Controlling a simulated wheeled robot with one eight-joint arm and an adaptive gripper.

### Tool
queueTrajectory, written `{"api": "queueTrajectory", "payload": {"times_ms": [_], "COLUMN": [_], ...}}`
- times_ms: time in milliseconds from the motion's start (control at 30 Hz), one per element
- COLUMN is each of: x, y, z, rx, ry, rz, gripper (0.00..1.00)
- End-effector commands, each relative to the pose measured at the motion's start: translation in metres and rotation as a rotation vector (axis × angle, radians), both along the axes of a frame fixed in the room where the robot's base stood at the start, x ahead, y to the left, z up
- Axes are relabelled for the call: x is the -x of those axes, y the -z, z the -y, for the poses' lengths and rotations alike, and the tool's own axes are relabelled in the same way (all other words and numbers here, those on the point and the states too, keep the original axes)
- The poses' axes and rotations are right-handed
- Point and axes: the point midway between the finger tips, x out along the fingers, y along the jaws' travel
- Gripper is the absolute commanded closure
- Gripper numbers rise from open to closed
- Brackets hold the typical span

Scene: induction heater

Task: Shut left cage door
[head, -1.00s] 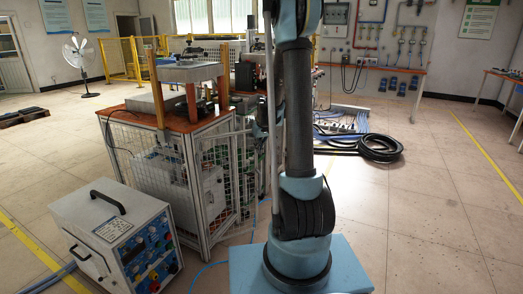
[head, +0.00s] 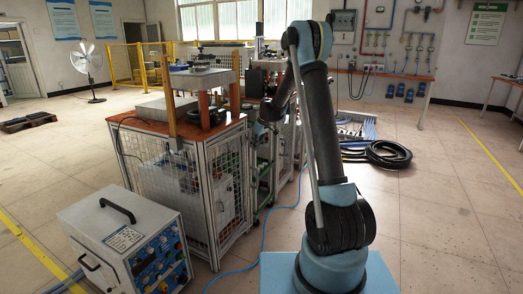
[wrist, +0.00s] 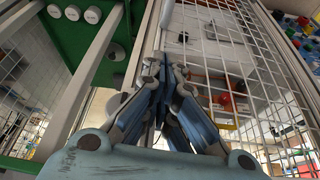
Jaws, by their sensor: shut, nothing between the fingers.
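The cage (head: 165,165) stands left of my arm in the head view, with wire mesh in pale metal frames. In the wrist view a framed mesh panel (wrist: 243,62), which looks like a cage door, runs from top centre to lower right. I cannot tell for sure that it is the left door, or how far open it stands. My gripper (wrist: 168,82) is shut and empty beside the panel's frame edge. Whether it touches the frame is unclear. In the head view my gripper (head: 264,127) is small and dark at the cage's right side.
A control box (head: 125,240) stands in front of the cage. A blue cable (head: 262,235) lies on the floor to its right. Black hoses (head: 385,154) lie coiled farther right. A green shelf (wrist: 62,40) lies left of my gripper. Open floor is at right.

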Motion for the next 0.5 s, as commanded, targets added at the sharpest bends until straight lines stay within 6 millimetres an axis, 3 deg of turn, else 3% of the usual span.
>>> {"api": "queueTrajectory", "payload": {"times_ms": [200,500], "x": [-0.0094,-0.0106], "y": [-0.0002,-0.0003], "z": [-0.0124,-0.0143], "rx": [-0.001,0.0], "ry": [-0.049,-0.057], "rz": [-0.001,-0.001], "gripper": [1.0,1.0]}}
